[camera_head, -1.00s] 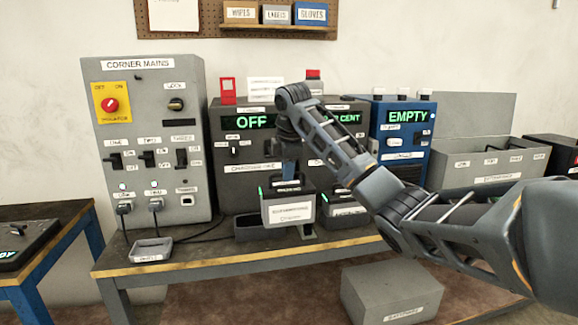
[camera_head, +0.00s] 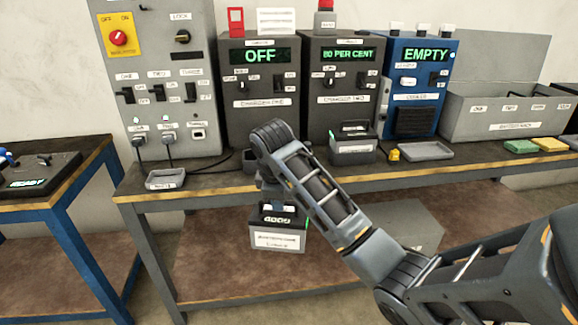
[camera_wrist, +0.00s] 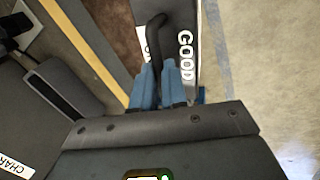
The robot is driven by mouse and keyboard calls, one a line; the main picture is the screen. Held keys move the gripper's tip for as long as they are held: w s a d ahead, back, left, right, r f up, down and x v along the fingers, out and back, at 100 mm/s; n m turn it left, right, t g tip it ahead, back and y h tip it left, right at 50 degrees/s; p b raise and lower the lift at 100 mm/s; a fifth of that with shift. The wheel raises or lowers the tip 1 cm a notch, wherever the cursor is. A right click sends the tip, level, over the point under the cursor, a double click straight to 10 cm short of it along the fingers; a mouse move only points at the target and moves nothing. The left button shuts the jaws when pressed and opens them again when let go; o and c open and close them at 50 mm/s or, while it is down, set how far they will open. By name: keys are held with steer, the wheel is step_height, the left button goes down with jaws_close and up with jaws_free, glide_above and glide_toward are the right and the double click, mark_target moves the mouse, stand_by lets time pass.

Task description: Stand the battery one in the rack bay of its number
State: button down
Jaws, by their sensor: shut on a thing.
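The grey battery (camera_head: 277,237) hangs upright from my gripper in front of the bench's front edge, over the floor. It has a white front label, too small to read surely. My gripper (camera_wrist: 159,72) has blue fingers shut on the battery's black handle (camera_wrist: 155,32). The word GOOD shows on the battery's top (camera_wrist: 187,45) in the wrist view. In the head view my arm hides most of the fingers. The grey rack (camera_head: 505,120) stands at the bench's right, with a row of small bay labels on its front. Its inside is mostly hidden.
Charger one (camera_head: 260,100) reads OFF. Charger two (camera_head: 345,85) reads 80 PER CENT, with another battery (camera_head: 355,150) before it. A blue cooler (camera_head: 415,80) reads EMPTY. A grey tray (camera_head: 427,151), a yellow item (camera_head: 394,155) and coloured pads (camera_head: 520,146) lie along the bench front.

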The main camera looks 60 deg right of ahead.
steer(key=s+a+f+m, duration=0.2)
steer(key=a+f, duration=1.2)
steer(key=s+a+f+m+g, duration=0.1)
steer(key=s+a+f+m, duration=0.1)
steer(key=a+f, duration=1.3)
steer(key=shift+s+f+m, duration=0.2)
steer(key=shift+s+m, duration=0.15)
steer(key=shift+m, duration=0.15)
